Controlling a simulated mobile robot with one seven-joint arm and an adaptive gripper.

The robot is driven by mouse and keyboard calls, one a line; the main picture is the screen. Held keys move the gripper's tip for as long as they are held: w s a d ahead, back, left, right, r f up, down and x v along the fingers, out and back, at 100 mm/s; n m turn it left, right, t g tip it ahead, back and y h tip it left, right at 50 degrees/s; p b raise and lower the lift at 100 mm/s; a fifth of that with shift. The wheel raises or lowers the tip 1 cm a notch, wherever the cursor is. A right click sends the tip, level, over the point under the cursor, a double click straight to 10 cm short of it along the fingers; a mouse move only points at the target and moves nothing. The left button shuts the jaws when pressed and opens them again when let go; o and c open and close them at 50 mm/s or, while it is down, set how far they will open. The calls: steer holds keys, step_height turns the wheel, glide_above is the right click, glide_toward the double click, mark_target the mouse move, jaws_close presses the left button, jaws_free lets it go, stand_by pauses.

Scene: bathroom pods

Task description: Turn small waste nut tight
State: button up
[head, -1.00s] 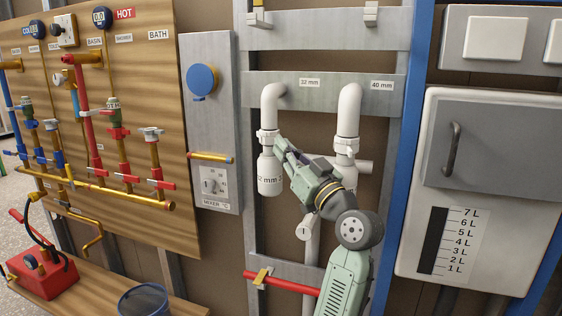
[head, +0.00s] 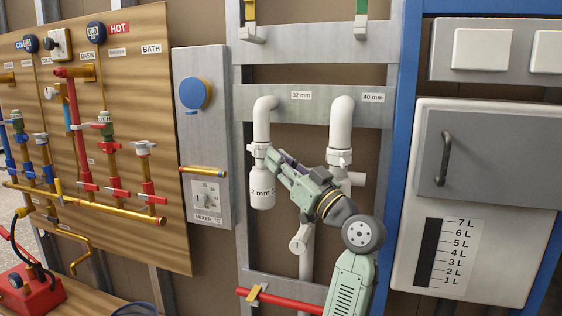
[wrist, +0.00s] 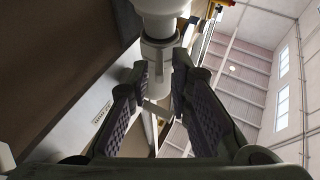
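The small waste nut (head: 258,150) is a white collar on the left, 32 mm pipe, just above the white trap bottle (head: 262,187). My gripper (head: 270,157) reaches it from the lower right, its fingertips beside the nut. In the wrist view the two dark ridged fingers (wrist: 161,76) are apart, one on each side of the white fitting (wrist: 160,52). A gap shows between the fingers, with a thin pale piece (wrist: 156,112) visible there. Whether either fingertip touches the nut is not clear.
A mixer panel (head: 202,140) is to the left. A red pipe (head: 285,301) runs below. A grey-white cistern (head: 480,200) is at the right.

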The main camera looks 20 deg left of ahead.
steer(key=shift+o, duration=0.4)
steer(key=v, duration=1.2)
steer(key=shift+r, duration=0.1)
